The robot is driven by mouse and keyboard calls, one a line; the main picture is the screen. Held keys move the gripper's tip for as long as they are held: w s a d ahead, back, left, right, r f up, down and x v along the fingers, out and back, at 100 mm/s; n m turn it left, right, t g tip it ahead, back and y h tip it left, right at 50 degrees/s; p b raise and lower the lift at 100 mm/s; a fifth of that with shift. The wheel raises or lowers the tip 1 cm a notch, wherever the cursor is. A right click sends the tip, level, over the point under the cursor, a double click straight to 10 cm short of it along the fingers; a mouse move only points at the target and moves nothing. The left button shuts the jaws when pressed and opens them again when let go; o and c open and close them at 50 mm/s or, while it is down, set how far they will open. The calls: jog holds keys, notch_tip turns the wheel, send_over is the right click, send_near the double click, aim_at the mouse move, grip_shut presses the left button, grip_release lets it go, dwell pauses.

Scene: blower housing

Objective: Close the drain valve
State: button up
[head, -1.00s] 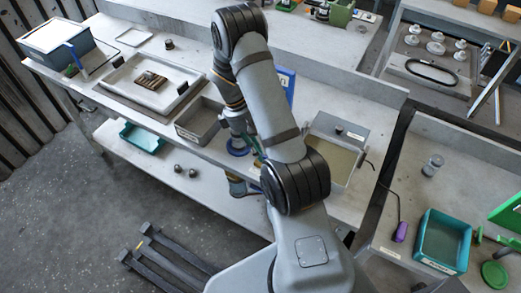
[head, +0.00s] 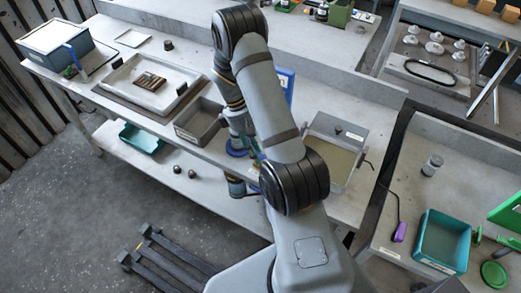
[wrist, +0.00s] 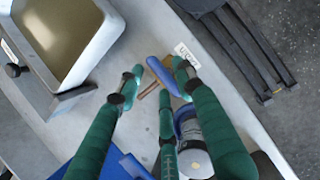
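A blue lever handle (wrist: 163,77), which looks like the drain valve's, lies between my gripper's fingers in the wrist view. A short brass-coloured piece (wrist: 149,90) shows beside it, and a white label (wrist: 187,56) is just above. My gripper (wrist: 157,80) has green fingers spread around the handle, with one on the left, one on the right and one below. The right fingertip is very close to the handle; I cannot tell whether it touches. In the head view my arm hides most of the gripper and the handle.
A grey tank with tan liquid (wrist: 67,28) stands at upper left in the wrist view; it shows right of my arm in the head view (head: 336,163). A blue round-based object (wrist: 191,130) is beside the right finger. A grey bin (head: 200,122) stands left of my arm.

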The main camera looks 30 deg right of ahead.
jog(key=v, duration=1.2)
jog(key=shift+a+f, duration=0.1)
jog(key=x, duration=1.2)
dwell(0.4)
